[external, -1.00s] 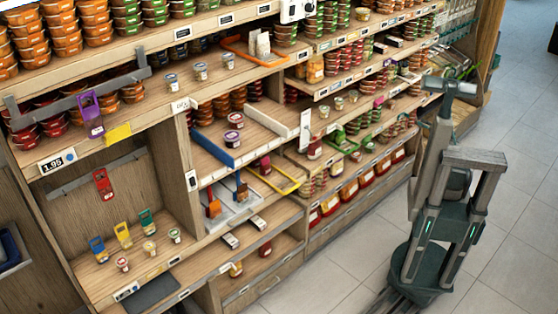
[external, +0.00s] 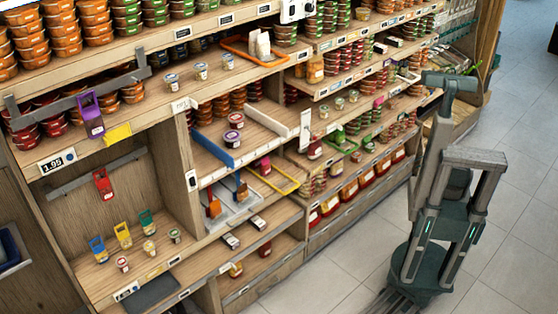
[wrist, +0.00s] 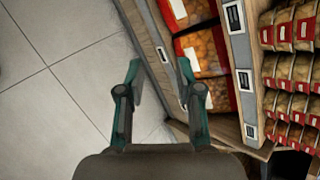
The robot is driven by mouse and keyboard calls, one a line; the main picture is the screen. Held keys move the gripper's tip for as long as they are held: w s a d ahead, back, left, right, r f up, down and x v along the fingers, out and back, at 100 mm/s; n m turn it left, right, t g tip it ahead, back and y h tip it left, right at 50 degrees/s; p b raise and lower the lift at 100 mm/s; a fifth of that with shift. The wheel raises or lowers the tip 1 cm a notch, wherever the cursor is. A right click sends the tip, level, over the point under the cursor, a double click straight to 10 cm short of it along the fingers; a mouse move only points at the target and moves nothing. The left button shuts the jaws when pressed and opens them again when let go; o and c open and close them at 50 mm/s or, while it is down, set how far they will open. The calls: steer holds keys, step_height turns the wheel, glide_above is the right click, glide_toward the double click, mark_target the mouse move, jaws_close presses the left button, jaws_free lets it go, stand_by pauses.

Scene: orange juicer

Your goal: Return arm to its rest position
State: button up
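My arm (external: 440,150) stands upright at the right of the external view, on my base beside the shelving. Its upper link bends at the top, near the shelf's right end. My gripper (wrist: 160,78) shows in the wrist view with its two fingers apart and nothing between them. It hangs near the shelf front, with floor to its left and shelf edges to its right. In the external view I cannot make out the fingers clearly.
Shelving with wooden edges (wrist: 240,80) holds red-labelled packs (wrist: 290,35) close to the right finger. Several packs also line the low shelf (external: 350,190). The tiled floor (external: 510,230) is clear to the right and in front of the shelves (external: 330,270).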

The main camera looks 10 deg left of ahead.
steer(key=s+d+f+n+g+h, duration=0.3)
steer(key=s+f, duration=0.2)
steer(key=s, duration=0.7)
steer(key=s+d+f+n+g+h+p, duration=0.1)
steer(key=s+d+f+n+g+h, duration=0.2)
steer(key=s, duration=1)
steer(key=s+d+f+n+g+h+p, duration=0.1)
steer(key=s+d+f+n+g+h, duration=0.1)
steer(key=s+f, duration=0.5)
steer(key=s+d+n+g, duration=0.1)
steer(key=s+n, duration=0.1)
steer(key=s, duration=0.4)
steer(key=shift+s+d+f+h, duration=0.2)
steer(key=shift+d+f+h, duration=0.1)
steer(key=shift+h, duration=0.1)
steer(key=shift+o, duration=0.2)
